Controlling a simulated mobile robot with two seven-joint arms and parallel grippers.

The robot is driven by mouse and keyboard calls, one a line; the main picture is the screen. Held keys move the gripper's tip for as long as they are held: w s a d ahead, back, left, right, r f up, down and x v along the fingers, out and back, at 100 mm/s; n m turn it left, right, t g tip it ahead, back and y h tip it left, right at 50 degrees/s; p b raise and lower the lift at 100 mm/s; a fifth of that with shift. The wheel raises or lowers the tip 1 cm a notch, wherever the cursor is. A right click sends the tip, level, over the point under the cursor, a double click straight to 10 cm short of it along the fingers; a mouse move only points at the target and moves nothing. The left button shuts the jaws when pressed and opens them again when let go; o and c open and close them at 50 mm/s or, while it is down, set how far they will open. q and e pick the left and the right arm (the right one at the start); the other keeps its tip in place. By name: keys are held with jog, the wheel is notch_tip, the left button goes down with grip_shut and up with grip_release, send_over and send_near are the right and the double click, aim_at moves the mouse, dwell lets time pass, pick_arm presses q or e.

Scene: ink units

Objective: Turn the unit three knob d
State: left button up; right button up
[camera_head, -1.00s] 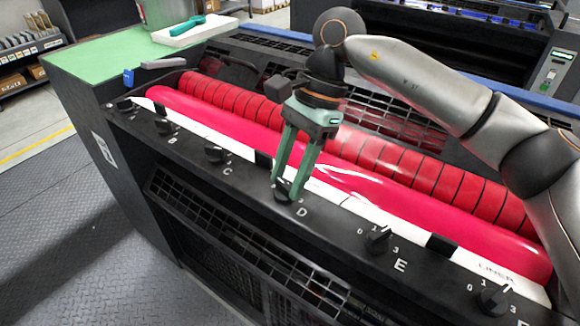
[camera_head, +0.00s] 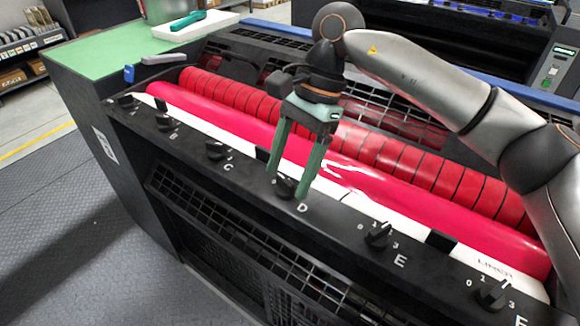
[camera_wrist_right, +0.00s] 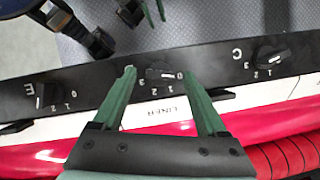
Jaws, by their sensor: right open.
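The black knob D (camera_head: 286,187) sits on the dark front rail of the press unit, with the letter D to its right. In the wrist view, knob D (camera_wrist_right: 158,73) lies between my fingertips, with a pale mark on its right side near the 0. My right gripper (camera_head: 287,196) points down with its green fingers apart, one on each side of the knob. In the wrist view, the right gripper (camera_wrist_right: 157,75) shows small gaps beside the knob. Green fingers and dark parts, seemingly my left gripper (camera_wrist_right: 143,10), are cut off at the top edge.
Knob C (camera_head: 215,150) and knob E (camera_head: 378,236) stand on the same rail on either side. A glossy red roller (camera_head: 240,130) and a white strip lie just behind the knobs. The floor in front (camera_head: 80,230) is clear.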

jog(key=p+v, duration=0.1)
jog(key=v, duration=1.1)
jog(key=shift+r, duration=0.25)
